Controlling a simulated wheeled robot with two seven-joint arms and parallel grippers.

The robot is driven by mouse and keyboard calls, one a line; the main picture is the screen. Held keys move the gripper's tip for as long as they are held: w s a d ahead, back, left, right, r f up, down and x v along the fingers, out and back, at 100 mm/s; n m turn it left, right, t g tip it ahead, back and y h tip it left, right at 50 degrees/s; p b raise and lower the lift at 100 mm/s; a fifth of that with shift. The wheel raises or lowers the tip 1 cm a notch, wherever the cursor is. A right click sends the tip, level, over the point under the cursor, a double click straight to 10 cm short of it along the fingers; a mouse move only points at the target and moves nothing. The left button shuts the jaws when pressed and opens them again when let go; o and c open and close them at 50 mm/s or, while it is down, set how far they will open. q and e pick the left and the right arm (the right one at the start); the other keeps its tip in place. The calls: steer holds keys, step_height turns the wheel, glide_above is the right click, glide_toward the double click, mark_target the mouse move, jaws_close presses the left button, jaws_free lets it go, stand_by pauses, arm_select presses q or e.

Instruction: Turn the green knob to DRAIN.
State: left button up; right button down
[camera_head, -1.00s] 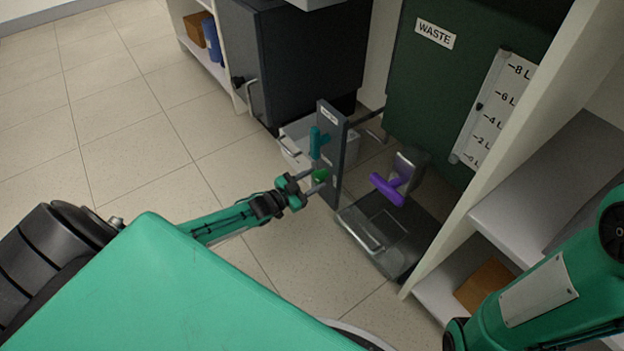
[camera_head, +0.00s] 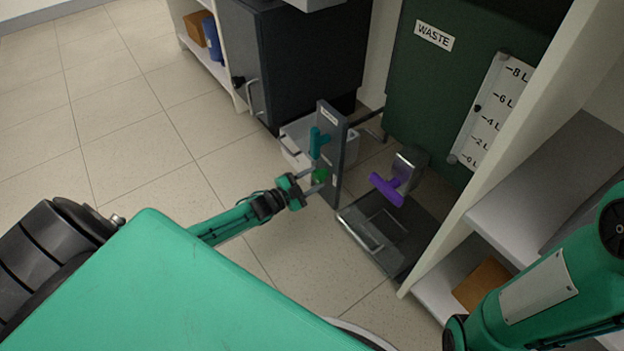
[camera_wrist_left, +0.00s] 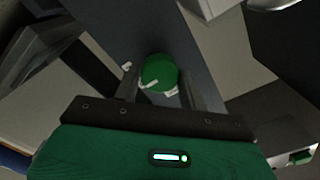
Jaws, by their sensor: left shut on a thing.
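The green knob (camera_head: 320,176) sits low on the upright grey panel (camera_head: 333,150), below a teal handle (camera_head: 319,142). My left gripper (camera_head: 318,183) is at the panel with its fingers shut on the knob. In the left wrist view the round green knob (camera_wrist_left: 159,70) lies between the two fingers (camera_wrist_left: 160,88). A white mark on the knob points toward the lower left. Small white labels show beside the knob, too small to read. My right arm comes in at the lower right; its gripper is out of view.
A purple handle (camera_head: 386,189) stands right of the panel, above a dark tray (camera_head: 362,235). A dark green WASTE tank (camera_head: 420,90) with a level gauge is behind. A white bin (camera_head: 295,150) is behind the panel. The floor to the left is clear.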

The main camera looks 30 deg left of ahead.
arm_select(q)
steer(key=o, duration=1)
steer(key=shift+c, duration=0.2)
steer(key=shift+s, duration=0.1)
steer(key=p+v, duration=0.3)
steer(key=v, duration=0.5)
